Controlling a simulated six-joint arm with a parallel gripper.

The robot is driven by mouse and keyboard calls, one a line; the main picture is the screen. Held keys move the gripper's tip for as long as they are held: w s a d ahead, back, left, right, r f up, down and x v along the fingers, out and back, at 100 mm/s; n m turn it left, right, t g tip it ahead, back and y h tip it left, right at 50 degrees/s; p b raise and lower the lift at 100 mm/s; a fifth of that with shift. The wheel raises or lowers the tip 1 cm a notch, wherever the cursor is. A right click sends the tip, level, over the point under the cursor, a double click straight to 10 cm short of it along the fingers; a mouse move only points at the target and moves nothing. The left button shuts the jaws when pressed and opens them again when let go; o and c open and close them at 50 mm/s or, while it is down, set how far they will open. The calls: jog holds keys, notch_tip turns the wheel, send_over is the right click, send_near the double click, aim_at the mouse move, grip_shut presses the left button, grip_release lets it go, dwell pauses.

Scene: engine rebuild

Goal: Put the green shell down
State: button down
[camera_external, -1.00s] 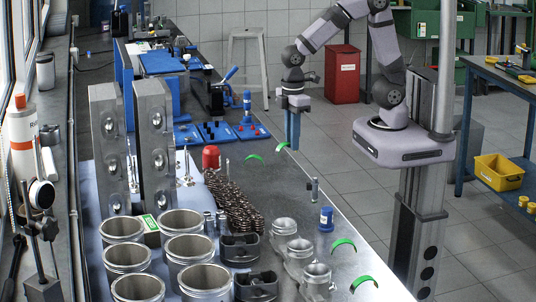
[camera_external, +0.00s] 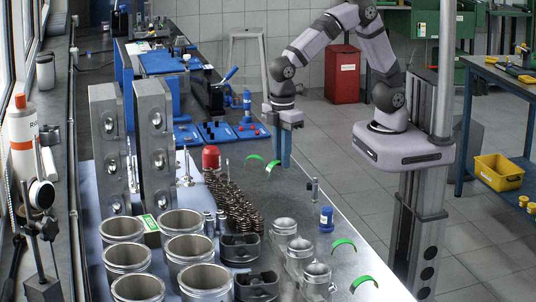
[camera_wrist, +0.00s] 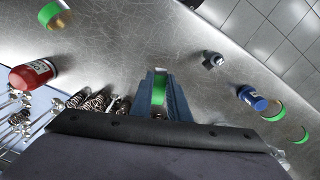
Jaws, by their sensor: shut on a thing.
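My gripper (camera_external: 280,164) points down over the far part of the metal bench top. Its blue fingers (camera_wrist: 160,78) are shut on a green shell, a small curved strip (camera_wrist: 158,92) seen between them in the wrist view. In the external view the held shell (camera_external: 272,164) shows at the fingertips, low over the bench; I cannot tell whether it touches. Another green shell (camera_external: 255,157) lies just left of it, also at the upper left of the wrist view (camera_wrist: 50,14). Two more green shells lie near the front right edge (camera_external: 343,244) (camera_external: 364,281).
A red can (camera_external: 211,157) and a row of dark springs (camera_external: 232,205) stand left of my gripper. A blue bottle (camera_external: 326,219) and a small metal part (camera_external: 314,189) stand to the right. Pistons and cylinder liners fill the front. The bench around the held shell is bare.

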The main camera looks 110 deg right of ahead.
jog(key=shift+w+a+r+m, duration=0.1)
jog(key=shift+w+r+m, duration=0.9)
jog(key=shift+w+r, duration=0.15)
jog(key=shift+s+m, duration=0.35)
jog(key=shift+m, duration=0.75)
jog(key=shift+f+p, duration=1.25)
jog(key=shift+f, duration=3.8)
jog(key=shift+f, duration=0.15)
jog(key=c, duration=1.7)
grip_release()
